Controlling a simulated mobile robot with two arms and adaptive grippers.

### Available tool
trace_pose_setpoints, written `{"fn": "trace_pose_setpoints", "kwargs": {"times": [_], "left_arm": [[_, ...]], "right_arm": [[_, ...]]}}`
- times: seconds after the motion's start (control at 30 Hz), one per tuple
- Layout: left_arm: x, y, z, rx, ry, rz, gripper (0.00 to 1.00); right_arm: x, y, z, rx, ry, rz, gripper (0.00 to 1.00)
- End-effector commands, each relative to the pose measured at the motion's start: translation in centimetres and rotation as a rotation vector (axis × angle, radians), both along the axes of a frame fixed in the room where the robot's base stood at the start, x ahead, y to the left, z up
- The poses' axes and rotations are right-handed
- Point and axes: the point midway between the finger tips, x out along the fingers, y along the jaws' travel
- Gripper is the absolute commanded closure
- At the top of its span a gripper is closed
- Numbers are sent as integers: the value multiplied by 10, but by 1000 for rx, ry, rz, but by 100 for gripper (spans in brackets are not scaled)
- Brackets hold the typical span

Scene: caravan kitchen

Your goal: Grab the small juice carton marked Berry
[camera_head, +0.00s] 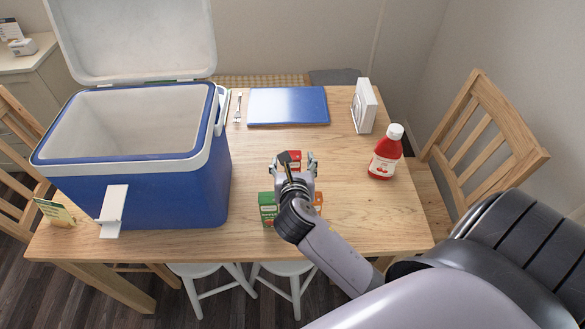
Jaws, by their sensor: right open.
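Several small cartons stand on the wooden table near its middle. A red carton (294,156) shows between the fingers of my right gripper (297,161), which is open; its lower part is hidden by the gripper. I cannot tell whether the fingers touch it. A green carton (267,209) stands nearer, left of my right wrist. An orange carton (318,202) stands just right of the wrist and is partly covered by it. The carton labels are too small to read, so I cannot tell which one says Berry. My left gripper is not in view.
An open blue cooler (150,195) with a white lid takes up the table's left side. A white holder (364,106) and a red bottle (385,158) stand right. The table's right front is clear.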

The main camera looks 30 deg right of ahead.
Motion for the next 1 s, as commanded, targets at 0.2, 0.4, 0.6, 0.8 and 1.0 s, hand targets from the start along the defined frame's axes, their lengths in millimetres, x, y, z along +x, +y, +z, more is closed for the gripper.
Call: {"fn": "trace_pose_setpoints", "kwargs": {"times": [0.2, 0.4, 0.6, 0.8, 1.0], "left_arm": [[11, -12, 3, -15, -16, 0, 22], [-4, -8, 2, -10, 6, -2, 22], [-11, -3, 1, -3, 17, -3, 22], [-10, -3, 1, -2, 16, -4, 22], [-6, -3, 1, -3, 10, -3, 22]], "right_arm": [[19, -12, -6, 0, -1, -2, 37], [39, -25, -17, -1, 0, 0, 37], [42, -27, -18, 1, 0, 2, 37], [42, -27, -18, 1, 0, 2, 44], [42, -27, -18, 0, 0, 1, 57]]}}
